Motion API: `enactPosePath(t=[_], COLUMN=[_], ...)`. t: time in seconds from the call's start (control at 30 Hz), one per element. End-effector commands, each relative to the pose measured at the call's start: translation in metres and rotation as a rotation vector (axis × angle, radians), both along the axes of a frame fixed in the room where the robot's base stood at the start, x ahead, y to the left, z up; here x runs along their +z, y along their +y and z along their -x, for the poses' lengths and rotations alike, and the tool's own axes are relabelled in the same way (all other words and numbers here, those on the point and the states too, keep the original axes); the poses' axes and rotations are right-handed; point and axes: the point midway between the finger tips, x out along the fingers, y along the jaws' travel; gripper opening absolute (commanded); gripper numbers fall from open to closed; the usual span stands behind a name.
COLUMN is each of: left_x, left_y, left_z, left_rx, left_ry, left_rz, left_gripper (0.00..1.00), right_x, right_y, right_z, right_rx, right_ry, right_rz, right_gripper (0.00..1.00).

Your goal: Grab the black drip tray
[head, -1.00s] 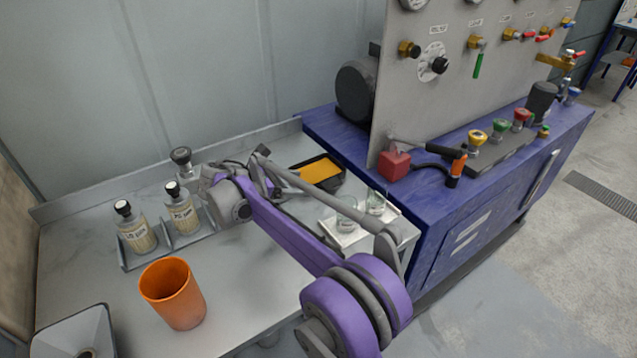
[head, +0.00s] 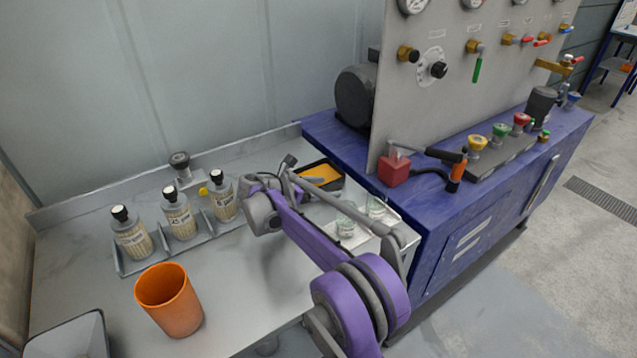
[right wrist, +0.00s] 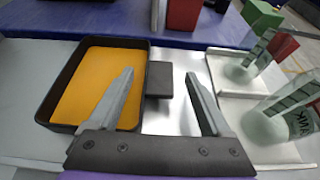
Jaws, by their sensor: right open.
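The black drip tray (head: 339,184) sits at the back of the grey table beside the blue bench, with an orange-yellow inside. In the right wrist view the tray (right wrist: 48,104) is at the left, and its short black tab (right wrist: 160,80) sticks out to the right. My right gripper (right wrist: 160,75) is open and empty, its two fingers spread to either side of the tab as seen from the wrist. The left finger overlaps the tray's inside in that view. Height above the tray is hard to judge. In the head view my right arm hides part of the tray. My left gripper is not in view.
Glass jars (head: 346,226) stand on a white tray right of the drip tray. Several labelled bottles (head: 180,218) stand in a grey rack at the left, with an orange cup (head: 170,300) in front. The blue bench (head: 330,127) borders the table at the right.

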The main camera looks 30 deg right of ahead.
Motion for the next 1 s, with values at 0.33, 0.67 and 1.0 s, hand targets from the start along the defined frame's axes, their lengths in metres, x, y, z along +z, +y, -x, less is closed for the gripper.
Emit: enactPosePath(t=[0.33, 0.67, 1.0], left_x=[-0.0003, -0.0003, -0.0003], left_y=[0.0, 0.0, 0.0], left_z=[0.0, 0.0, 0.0], left_rx=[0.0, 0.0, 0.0], left_ry=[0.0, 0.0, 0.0], left_rz=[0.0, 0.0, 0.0], left_gripper=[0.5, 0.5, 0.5], right_x=[-0.0037, -0.0036, -0.0032], right_y=[-0.0089, -0.0087, -0.0087], right_z=[-0.0011, -0.0011, -0.0011], right_rx=[0.001, 0.001, 0.001], right_ry=[0.001, 0.0, 0.0], right_rz=[-0.001, -0.001, 0.0], right_gripper=[0.73, 0.14, 0.0])
